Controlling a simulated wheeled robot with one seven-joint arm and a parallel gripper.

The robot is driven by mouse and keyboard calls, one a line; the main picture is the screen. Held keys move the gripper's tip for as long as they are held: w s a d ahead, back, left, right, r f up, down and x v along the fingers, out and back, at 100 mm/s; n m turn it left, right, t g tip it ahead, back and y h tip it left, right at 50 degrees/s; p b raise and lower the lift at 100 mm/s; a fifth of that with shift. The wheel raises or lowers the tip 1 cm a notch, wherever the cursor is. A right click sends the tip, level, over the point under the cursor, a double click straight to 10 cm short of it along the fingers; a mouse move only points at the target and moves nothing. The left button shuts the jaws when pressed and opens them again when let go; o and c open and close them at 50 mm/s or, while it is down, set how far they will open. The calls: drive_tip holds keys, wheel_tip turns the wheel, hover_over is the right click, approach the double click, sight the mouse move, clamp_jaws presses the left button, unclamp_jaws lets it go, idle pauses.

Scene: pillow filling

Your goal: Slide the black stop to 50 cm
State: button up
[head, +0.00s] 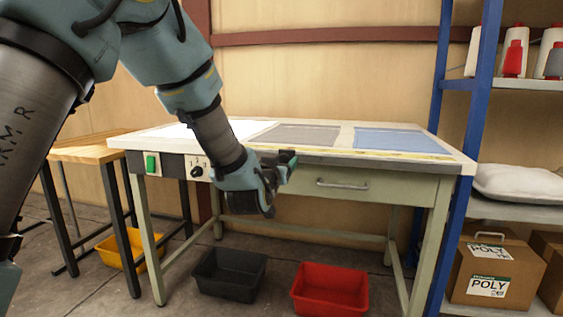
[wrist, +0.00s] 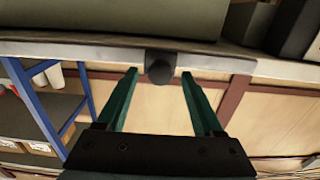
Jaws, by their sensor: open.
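My gripper (head: 288,160) is at the front edge of the worktable (head: 455,160), left of the drawer handle. In the wrist view, its two green fingers (wrist: 159,78) are open. A rounded black knob, which looks like the black stop (wrist: 160,65), sits on the table's edge rail between the fingertips. A gap shows on each side of it, so neither finger appears to touch it. In the head view the stop is hidden or cannot be told from my dark gripper. A yellow scale strip (head: 400,155) runs along the table's front edge; its numbers are unreadable.
A switch panel with a green button (head: 151,164) and a black rotary knob (head: 197,172) is at the table's front left. A drawer handle (head: 342,185) is below the edge. Blue shelving (head: 461,130) stands at the right. Black (head: 229,275) and red (head: 330,290) bins lie below.

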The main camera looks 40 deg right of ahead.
clamp_jaws()
idle(0.4)
idle(0.9)
